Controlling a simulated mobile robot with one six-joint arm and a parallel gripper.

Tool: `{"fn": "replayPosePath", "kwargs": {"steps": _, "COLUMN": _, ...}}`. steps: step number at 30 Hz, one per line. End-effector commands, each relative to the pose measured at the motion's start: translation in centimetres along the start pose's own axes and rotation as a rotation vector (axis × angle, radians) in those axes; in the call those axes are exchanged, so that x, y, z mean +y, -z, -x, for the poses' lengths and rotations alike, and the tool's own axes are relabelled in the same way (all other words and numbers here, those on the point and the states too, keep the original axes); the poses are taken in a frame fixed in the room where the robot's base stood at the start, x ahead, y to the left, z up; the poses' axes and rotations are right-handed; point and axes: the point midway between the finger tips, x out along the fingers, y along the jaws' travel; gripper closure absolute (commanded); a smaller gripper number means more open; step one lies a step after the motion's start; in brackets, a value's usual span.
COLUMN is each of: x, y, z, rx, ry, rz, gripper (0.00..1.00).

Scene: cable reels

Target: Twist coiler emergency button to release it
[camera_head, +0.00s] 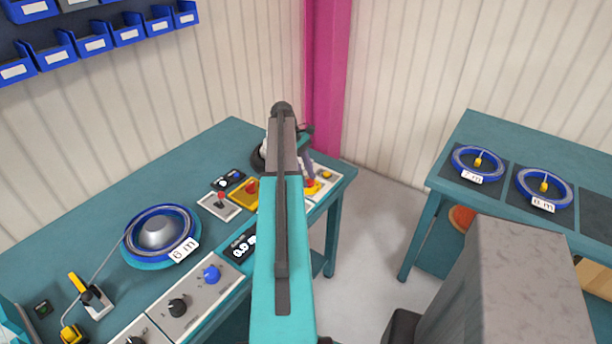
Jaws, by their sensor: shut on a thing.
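The red emergency button (312,184) sits on a yellow base on a light panel at the right end of the teal bench. My gripper (309,179) reaches down to it from above and is shut on it. My arm hides much of the gripper and part of the panel, so the fingertips show only in part. The coiler (154,234), with a blue reel tagged 6 m, stands on the bench to the left.
A yellow plate with a red knob (243,193), a red-lever box (220,204) and a dark display (240,248) lie left of my arm. Knob panels (190,296) line the front edge. A second table (508,145) with two blue coils stands right, across open floor.

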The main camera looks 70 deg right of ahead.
Motion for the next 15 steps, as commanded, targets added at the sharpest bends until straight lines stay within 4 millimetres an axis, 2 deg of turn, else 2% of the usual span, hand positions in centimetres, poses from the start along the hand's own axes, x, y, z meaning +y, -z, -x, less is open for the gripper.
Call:
{"fn": "replayPosePath", "kwargs": {"steps": 6, "x": 0.09, "y": 0.1, "z": -0.11, "rx": 0.001, "ry": 0.032, "rz": -0.072, "gripper": 0.9}}
{"fn": "replayPosePath", "kwargs": {"steps": 15, "x": 0.03, "y": 0.12, "z": -0.17, "rx": 0.002, "ry": 0.04, "rz": -0.09, "gripper": 0.9}}
